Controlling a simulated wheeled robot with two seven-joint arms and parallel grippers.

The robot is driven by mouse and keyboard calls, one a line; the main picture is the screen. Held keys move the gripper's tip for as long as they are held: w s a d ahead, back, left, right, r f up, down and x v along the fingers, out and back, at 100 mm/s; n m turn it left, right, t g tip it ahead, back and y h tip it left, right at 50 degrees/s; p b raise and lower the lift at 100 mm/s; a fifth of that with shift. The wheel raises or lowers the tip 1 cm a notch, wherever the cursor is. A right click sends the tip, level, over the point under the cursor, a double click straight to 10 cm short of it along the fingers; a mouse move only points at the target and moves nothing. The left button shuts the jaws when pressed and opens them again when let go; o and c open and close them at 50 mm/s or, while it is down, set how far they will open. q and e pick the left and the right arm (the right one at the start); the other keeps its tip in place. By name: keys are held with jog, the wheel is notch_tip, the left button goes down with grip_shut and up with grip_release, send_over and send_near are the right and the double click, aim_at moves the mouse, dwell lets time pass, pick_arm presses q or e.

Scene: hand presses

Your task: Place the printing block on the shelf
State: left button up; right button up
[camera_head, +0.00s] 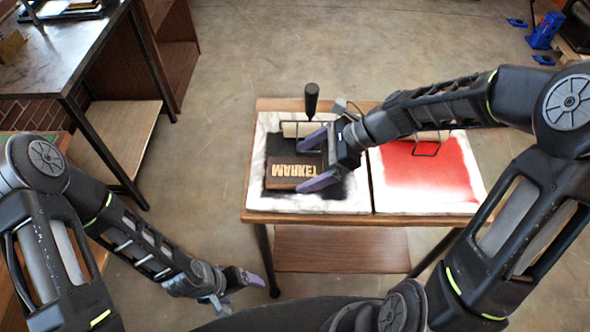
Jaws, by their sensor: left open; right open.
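My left gripper (236,289) is open and empty, low in front of the table's left side. A wooden lower shelf (340,248) shows under the table.
An ink roller with a black handle (311,100) rests behind the block. A red-inked slab (420,177) with a wire-handled tool lies to the right. At left stands a metal-topped bench (65,65) with a wooden lower shelf (120,142). The floor between is clear.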

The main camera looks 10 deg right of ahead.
aim_at(295, 173)
jog(key=x, duration=0.2)
jog(key=shift+w+a+f, duration=0.1)
jog(key=shift+a+f, duration=0.1)
jog(key=shift+c, duration=0.2)
jog(key=c, duration=1.8)
